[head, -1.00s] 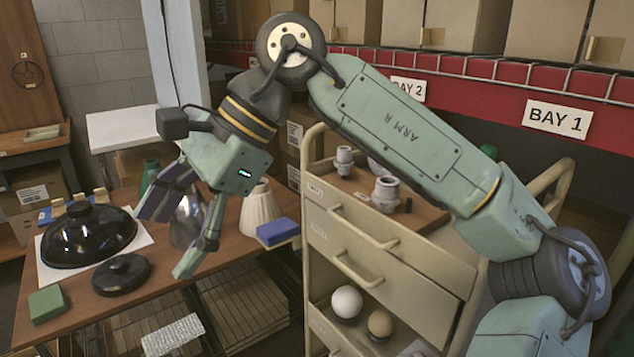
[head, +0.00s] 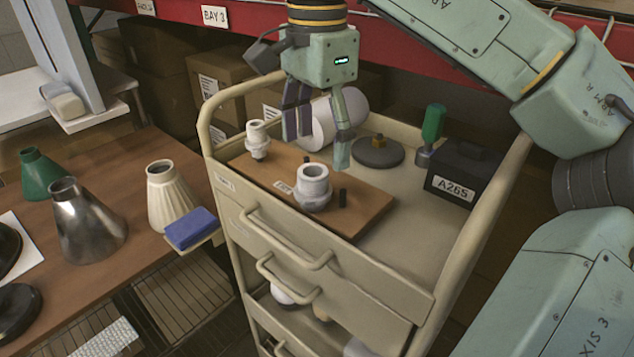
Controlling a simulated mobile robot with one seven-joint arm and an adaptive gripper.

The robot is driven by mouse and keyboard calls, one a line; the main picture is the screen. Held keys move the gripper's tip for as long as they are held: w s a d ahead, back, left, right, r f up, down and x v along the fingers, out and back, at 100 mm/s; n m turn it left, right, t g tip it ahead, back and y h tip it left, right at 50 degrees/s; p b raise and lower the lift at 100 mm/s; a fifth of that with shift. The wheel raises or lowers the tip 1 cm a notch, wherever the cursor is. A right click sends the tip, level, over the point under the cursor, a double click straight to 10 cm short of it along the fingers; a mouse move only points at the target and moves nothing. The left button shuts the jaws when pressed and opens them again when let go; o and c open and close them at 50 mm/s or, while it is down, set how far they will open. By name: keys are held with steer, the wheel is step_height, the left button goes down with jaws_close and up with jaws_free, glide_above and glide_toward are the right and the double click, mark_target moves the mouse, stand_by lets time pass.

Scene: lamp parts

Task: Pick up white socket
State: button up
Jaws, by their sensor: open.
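Two white sockets stand upright on a brown board (head: 368,205) on top of a beige cart. The larger socket (head: 313,188) has a wide collar and is near the board's front middle. The smaller socket (head: 258,140) is at the board's left end. My gripper (head: 318,148) points down with its fingers apart and nothing between them. It appears above and behind the larger socket, to the right of the smaller one. I cannot tell its exact height over the board.
The cart rail (head: 205,120) rises at left. Lampshades stand on the left table.

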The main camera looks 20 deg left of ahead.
mark_target(313, 184)
steer(key=f, duration=0.5)
steer(key=f+p, duration=0.1)
steer(key=f, duration=0.2)
steer(key=shift+a, duration=0.35)
steer(key=shift+c, duration=0.6)
steer(key=c, duration=1.3)
steer(key=shift+o, duration=0.2)
